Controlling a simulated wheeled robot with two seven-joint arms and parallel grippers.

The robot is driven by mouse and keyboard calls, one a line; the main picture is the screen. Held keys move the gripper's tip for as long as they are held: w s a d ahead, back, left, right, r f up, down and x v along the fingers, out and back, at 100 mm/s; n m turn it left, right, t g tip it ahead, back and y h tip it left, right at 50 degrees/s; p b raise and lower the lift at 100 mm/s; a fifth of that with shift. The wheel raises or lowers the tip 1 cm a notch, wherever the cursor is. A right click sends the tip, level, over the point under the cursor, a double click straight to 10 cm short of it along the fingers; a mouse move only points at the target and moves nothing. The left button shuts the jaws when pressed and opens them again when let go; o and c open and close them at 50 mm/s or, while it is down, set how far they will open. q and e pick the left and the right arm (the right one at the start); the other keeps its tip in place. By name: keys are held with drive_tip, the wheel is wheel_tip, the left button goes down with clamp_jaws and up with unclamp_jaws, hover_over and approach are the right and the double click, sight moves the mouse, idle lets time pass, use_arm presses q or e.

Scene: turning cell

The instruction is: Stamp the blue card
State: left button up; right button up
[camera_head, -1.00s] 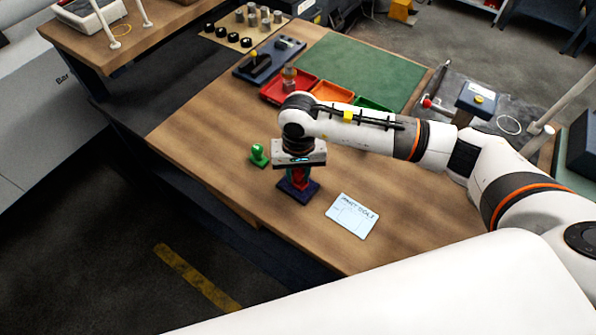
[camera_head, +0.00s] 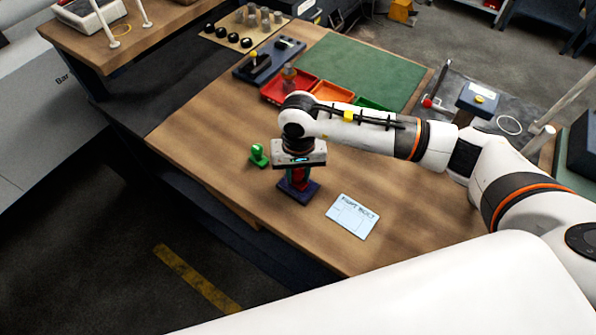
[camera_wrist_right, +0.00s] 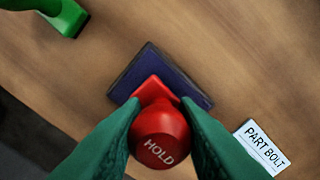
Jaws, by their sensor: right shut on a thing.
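My right gripper (camera_head: 299,176) points down and is shut on the red stamp (camera_wrist_right: 158,135). Its green fingers press both sides of the knob marked "HOLD" in the wrist view. The stamp's red base is over the dark blue ink pad (camera_wrist_right: 178,78), on it or just above it; I cannot tell which. The pad also shows in the head view (camera_head: 290,196). The pale blue card (camera_head: 352,216), with "PART BOLT" on it, lies flat on the table to the right of the pad. Its corner shows in the wrist view (camera_wrist_right: 262,148). My left gripper is out of view.
A green stamp (camera_head: 259,156) stands left of the pad. Red (camera_head: 272,96), orange and green trays lie behind my right arm, by a green mat (camera_head: 365,67). The wooden table (camera_head: 225,150) is bare around the card. Its front edge is close to the card and pad.

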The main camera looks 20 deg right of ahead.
drive_tip(key=shift+s+f, duration=0.1)
drive_tip(key=shift+s, duration=0.05)
wheel_tip(320, 180, up, 2)
drive_tip(key=shift+p, duration=0.45)
drive_tip(key=shift+r+p, duration=0.75)
drive_tip(key=shift+r, duration=1.8)
